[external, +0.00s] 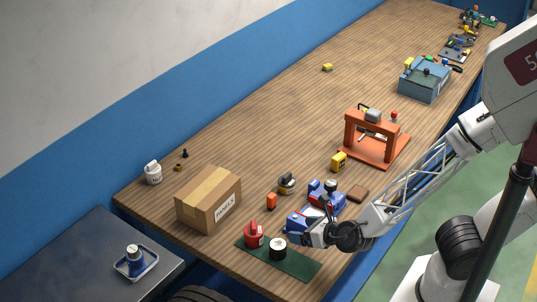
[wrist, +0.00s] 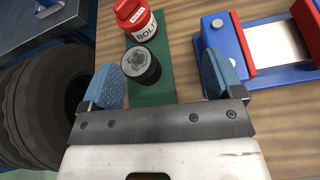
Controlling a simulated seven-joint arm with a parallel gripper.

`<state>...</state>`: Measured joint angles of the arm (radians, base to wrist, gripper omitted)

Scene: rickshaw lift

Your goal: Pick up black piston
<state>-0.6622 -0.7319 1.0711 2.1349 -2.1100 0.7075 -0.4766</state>
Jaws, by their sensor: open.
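A short black cylinder with a grey top, which looks like the black piston (wrist: 141,66), stands upright on a green mat (wrist: 180,72). In the external view the piston (external: 278,249) is beside a red container on the same mat (external: 303,267). My gripper (wrist: 162,75) is open, with its blue fingers wide apart. In the wrist view the piston shows between the fingers, towards the left one, and slightly beyond the tips. No contact shows. In the external view my gripper (external: 305,238) is right of the piston, and its fingers are hard to make out.
The red container (wrist: 135,18) stands just behind the piston. A blue and red vise (wrist: 265,45) is close to the right finger. A cardboard box (external: 208,200) is to the left in the external view. The wooden table's (external: 255,135) middle is mostly clear.

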